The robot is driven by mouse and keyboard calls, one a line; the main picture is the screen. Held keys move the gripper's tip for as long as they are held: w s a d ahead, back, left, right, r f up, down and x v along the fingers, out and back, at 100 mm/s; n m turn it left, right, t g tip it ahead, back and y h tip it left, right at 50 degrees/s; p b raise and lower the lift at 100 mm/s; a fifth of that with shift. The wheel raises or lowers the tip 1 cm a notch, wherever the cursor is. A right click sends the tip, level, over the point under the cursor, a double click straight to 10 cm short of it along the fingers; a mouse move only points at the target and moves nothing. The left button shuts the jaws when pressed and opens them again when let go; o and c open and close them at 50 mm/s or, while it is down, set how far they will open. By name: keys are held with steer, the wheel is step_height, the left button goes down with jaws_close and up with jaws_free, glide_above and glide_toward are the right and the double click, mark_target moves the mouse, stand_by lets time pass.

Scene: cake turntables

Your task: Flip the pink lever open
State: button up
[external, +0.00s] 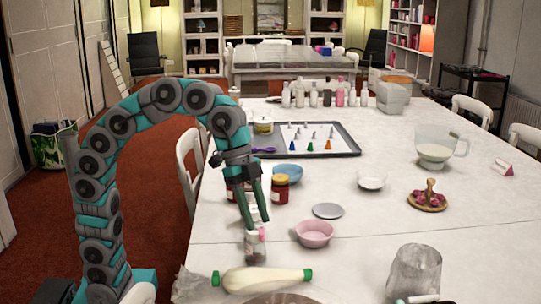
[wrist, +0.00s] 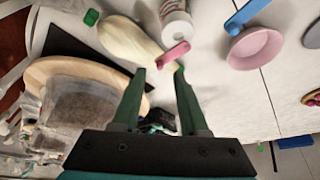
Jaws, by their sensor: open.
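The pink lever (wrist: 173,55) shows in the wrist view as a short pink bar beside a white cylindrical bottle (wrist: 177,22), just beyond my fingertips. In the external view, a small pink part (external: 262,233) shows at the upper side of a pale bottle (external: 254,250). My gripper (external: 258,225) points down at the top of this bottle. In the wrist view, my gripper (wrist: 160,74) has its two green fingers apart, with the lever near and slightly past the tips. I cannot tell whether a finger touches the lever.
A cream bottle-shaped object with green ends (external: 265,279) lies in front of the bottle. A pink bowl (external: 314,234) and a grey disc (external: 328,211) are to the right. Dark red jars (external: 280,189) stand behind.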

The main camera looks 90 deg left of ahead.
mark_target(262, 232)
steer(key=shift+x, duration=1.2)
jaws_close()
